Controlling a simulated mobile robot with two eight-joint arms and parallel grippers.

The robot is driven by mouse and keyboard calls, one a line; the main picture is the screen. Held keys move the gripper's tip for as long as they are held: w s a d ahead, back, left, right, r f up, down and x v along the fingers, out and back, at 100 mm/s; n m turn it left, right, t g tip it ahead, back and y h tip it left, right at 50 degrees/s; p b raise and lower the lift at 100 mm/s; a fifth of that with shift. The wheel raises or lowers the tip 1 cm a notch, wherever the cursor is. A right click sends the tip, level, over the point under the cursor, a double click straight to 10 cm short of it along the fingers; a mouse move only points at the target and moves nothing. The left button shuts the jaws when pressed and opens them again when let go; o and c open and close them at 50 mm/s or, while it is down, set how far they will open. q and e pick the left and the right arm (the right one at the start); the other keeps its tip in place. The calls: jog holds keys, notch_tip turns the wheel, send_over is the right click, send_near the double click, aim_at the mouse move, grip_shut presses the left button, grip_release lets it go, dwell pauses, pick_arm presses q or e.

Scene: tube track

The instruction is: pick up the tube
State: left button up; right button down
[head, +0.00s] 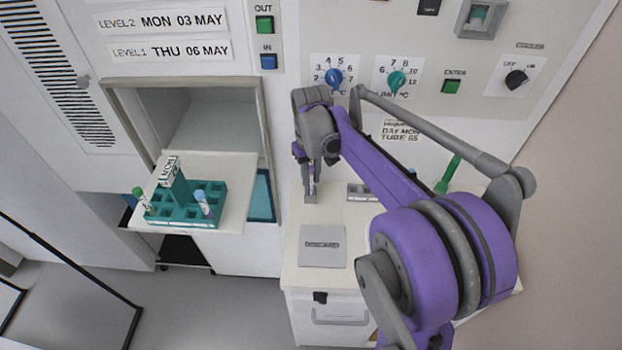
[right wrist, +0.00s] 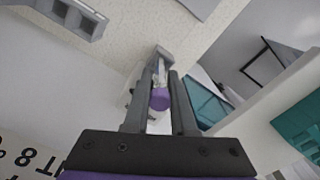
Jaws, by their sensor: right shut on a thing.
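My right gripper (head: 312,190) points down over the white counter in the head view, beside a small grey block. In the right wrist view its two dark fingers (right wrist: 160,85) are shut on a tube with a purple cap (right wrist: 160,99). The tube's far end is at the grey block (right wrist: 163,54); I cannot tell whether it is still seated there. In the head view the tube is mostly hidden by the gripper. My left gripper is not in view.
A teal rack (head: 183,217) with a few tubes stands on the lowered door (head: 232,180) of an open hatch at left. A grey plate (head: 322,246) lies on the counter's front. A green object (head: 447,175) stands at right. A control panel with knobs (head: 335,77) is behind.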

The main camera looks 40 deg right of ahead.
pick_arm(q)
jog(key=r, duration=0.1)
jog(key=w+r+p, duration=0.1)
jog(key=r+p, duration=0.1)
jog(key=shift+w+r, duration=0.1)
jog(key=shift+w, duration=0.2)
pick_arm(e)
notch_tip(320, 180, up, 27)
jog(key=shift+f, duration=0.15)
